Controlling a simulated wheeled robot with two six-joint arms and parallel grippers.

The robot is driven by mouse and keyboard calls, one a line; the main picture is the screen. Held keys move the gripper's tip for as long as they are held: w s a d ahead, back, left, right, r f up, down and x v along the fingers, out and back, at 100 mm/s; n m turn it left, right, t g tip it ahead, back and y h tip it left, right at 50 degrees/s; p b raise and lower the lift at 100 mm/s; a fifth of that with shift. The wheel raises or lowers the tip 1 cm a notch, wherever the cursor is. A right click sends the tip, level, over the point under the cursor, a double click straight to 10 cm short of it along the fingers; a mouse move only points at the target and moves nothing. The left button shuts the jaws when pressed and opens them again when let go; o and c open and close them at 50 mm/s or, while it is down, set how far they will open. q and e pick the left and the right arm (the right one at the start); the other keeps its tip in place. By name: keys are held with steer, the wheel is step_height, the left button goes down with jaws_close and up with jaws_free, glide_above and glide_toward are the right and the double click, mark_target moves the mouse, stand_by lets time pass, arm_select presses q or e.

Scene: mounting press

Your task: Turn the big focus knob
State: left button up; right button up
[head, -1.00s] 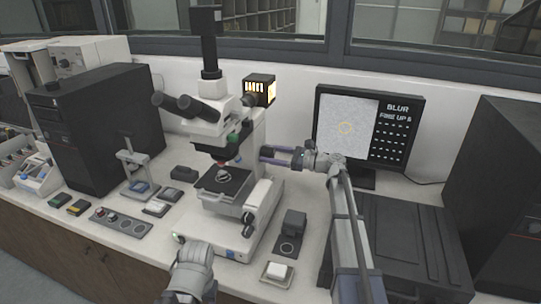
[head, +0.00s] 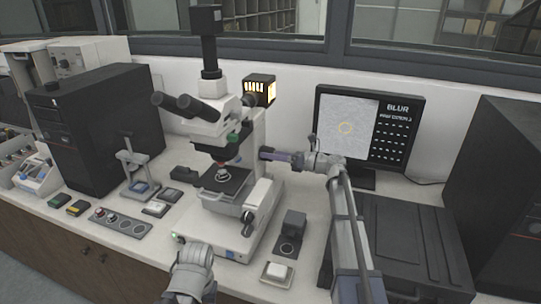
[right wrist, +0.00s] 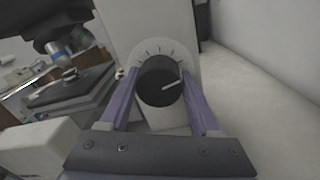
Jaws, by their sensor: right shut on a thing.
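The big focus knob (right wrist: 155,88) is a black round knob on the pale side of the microscope (head: 258,135). A white line on its face points right and slightly up, and a ring of tick marks surrounds its upper side. My right gripper (right wrist: 160,90) has its two purple fingers on either side of the knob, shut on it.
A monitor (head: 347,128) behind my right arm reads BLUR above a smaller line and rows of marks. A black box (head: 405,245) stands at the right. Small blocks and pads lie in front of the microscope. The stage (head: 226,181) is left of the gripper.

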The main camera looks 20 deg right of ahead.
stand_by(0.4)
steer(key=o, duration=1.4)
steer(key=shift+d, duration=0.1)
steer(key=shift+v, duration=3.85)
